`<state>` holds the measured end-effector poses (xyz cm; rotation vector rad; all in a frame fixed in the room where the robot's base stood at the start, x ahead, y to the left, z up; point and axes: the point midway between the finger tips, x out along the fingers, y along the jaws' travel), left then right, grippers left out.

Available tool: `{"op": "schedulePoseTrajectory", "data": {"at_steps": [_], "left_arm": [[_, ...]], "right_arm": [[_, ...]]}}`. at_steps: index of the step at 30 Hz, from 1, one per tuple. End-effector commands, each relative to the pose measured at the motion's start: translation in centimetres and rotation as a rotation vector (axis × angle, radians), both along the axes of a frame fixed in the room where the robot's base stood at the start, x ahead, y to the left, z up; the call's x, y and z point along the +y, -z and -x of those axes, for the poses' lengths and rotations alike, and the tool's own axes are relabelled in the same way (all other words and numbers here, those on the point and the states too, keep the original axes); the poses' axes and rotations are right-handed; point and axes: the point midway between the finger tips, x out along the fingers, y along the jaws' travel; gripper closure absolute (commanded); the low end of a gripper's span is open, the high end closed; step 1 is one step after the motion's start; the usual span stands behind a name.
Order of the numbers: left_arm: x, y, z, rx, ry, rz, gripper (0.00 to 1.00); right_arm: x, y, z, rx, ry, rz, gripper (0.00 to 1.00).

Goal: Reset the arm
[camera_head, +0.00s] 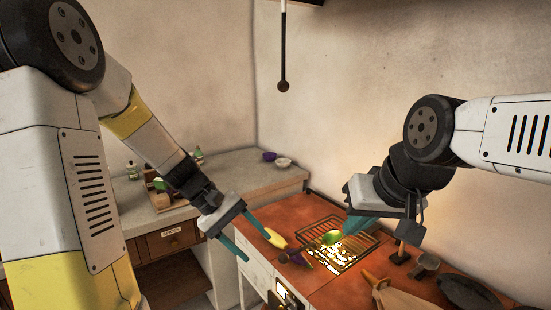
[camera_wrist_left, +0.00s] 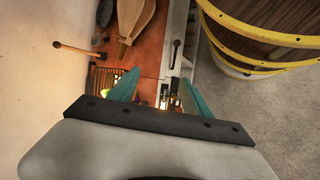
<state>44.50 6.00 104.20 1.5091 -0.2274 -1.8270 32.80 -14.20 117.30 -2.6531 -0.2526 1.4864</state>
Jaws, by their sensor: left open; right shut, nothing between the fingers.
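My left gripper (camera_head: 262,250) is open and empty. Its teal fingers hang in front of the brick hearth top (camera_head: 335,292), near a yellow item (camera_head: 275,237). In the left wrist view its two fingers (camera_wrist_left: 160,85) are spread, with the hearth and a cabinet front beyond them. My right gripper (camera_head: 350,232) is shut with nothing held, its teal fingers together over the back of the grill. A green item (camera_head: 332,238) lies on the grill rack (camera_head: 362,252) close to those fingertips; I cannot tell whether they touch.
A utensil (camera_head: 283,70) hangs above. The back counter (camera_head: 235,178) holds two bowls and a bottle (camera_head: 132,171).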

Motion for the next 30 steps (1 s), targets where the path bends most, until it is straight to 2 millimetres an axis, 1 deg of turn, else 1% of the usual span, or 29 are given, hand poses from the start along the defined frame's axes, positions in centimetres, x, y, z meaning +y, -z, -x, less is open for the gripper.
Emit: {"op": "schedulePoseTrajectory", "data": {"at_steps": [1, 6, 12, 15, 18, 21, 30], "left_arm": [[0.4, -1.6, 1.0, -0.063, 0.034, -0.057, 0.43], [2.5, -5.6, 4.3, -0.259, 0.13, -0.237, 0.43], [5.2, -9.8, 8.1, -0.497, 0.208, -0.422, 0.43], [6.4, -11.3, 9.7, -0.599, 0.23, -0.491, 0.43], [7.4, -12.3, 10.8, -0.679, 0.243, -0.541, 0.43], [8.0, -12.9, 11.4, -0.727, 0.249, -0.57, 0.43], [8.3, -13.1, 11.7, -0.75, 0.251, -0.585, 0.43]], "right_arm": [[0.0, 0.0, 0.0, 0.0, 0.0, 0.0, 1.0], [0.0, 0.0, 0.0, 0.0, 0.0, 0.0, 1.0], [0.0, 0.0, 0.0, 0.0, 0.0, 0.0, 1.0], [0.0, 0.0, 0.0, 0.0, 0.0, 0.0, 1.0], [0.0, 0.0, 0.0, 0.0, 0.0, 0.0, 1.0], [0.0, 0.0, 0.0, 0.0, 0.0, 0.0, 1.0], [0.0, 0.0, 0.0, 0.0, 0.0, 0.0, 1.0]]}}
